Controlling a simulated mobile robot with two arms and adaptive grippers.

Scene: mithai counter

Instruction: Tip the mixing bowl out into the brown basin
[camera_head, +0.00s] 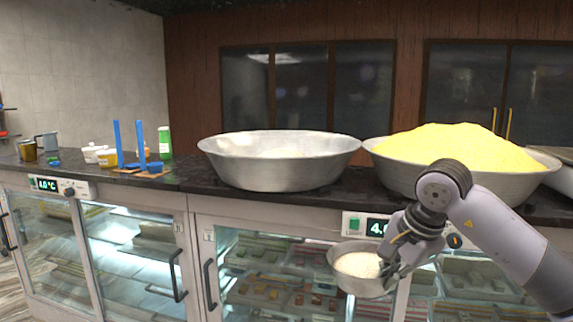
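A small metal mixing bowl (362,288) with pale, grainy contents (358,265) is in front of the counter, below the counter top's level. My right gripper (387,271) appears shut on the bowl's right rim; its fingertips are partly hidden. The bowl is roughly upright, with its contents inside. A wide silver-grey basin (275,176) stands on the counter, up and to the left of the bowl, with some pale material low inside. A second wide metal basin (510,184) at the right holds a yellow heap (450,148). No clearly brown basin shows. My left gripper is out of view.
The dark counter top (190,176) runs above glass-door display cases (140,250) with protruding handles. A green-and-white bottle (164,143), blue upright items (117,143) and small tubs (106,158) stand at the left. Free space lies in front of the cases.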

